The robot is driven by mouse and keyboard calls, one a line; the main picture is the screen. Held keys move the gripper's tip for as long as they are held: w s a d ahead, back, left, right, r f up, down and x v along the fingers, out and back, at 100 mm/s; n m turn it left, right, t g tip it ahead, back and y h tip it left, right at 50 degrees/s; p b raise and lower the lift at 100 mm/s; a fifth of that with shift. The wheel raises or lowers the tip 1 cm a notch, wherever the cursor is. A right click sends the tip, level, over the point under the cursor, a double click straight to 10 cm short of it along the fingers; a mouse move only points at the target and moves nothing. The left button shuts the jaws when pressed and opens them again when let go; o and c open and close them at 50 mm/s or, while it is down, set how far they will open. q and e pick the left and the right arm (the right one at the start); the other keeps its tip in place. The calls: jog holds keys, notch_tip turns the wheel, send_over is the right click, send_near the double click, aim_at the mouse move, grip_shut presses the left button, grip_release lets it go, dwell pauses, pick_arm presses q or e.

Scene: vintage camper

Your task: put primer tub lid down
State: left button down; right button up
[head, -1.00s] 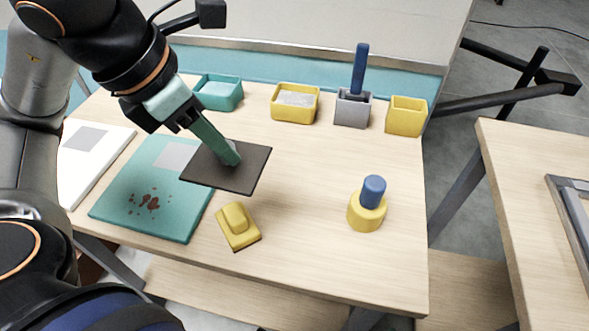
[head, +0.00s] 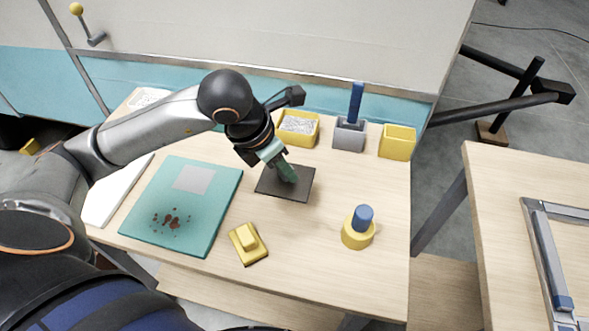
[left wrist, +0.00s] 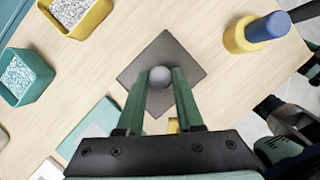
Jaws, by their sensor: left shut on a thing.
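The lid is a dark square plate (head: 302,185) with a round grey knob, which shows in the left wrist view (left wrist: 160,77). My left gripper (head: 288,173) has its green fingers shut on the knob, one on each side, as the left wrist view also shows (left wrist: 161,84). The plate lies flat, at or just above the bare wood right of the teal board (head: 205,217); I cannot tell if it touches. My right gripper is not in view.
A yellow block (head: 248,245) lies in front of the lid. A yellow-and-blue cylinder (head: 358,236) stands to its right. Along the back are a yellow tub (head: 298,142), a grey holder with a blue handle (head: 349,136) and another yellow container (head: 397,147). Bare wood lies between.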

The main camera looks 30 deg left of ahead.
aim_at(275, 182)
pick_arm(q)
jog(key=w+f, duration=0.1)
jog(key=f, duration=0.1)
jog(key=w+f, duration=0.1)
jog(key=shift+w+d+f, duration=0.15)
jog(key=shift+w+d, duration=0.15)
jog(key=shift+w, duration=0.05)
jog(key=shift+w+f+p, duration=0.2)
jog(key=shift+f+p, duration=0.15)
jog(key=shift+f, duration=1.45)
jog(key=c, duration=0.6)
grip_release()
jog(key=shift+o, duration=0.2)
jog(key=shift+s+r, duration=0.1)
jog(key=shift+r, duration=0.35)
jog(key=v, duration=1)
jog(key=shift+s+a+r, duration=0.15)
jog(key=shift+s+r, duration=0.05)
jog(key=shift+r, duration=0.05)
jog(key=shift+s+r, duration=0.15)
jog(key=shift+r, duration=0.1)
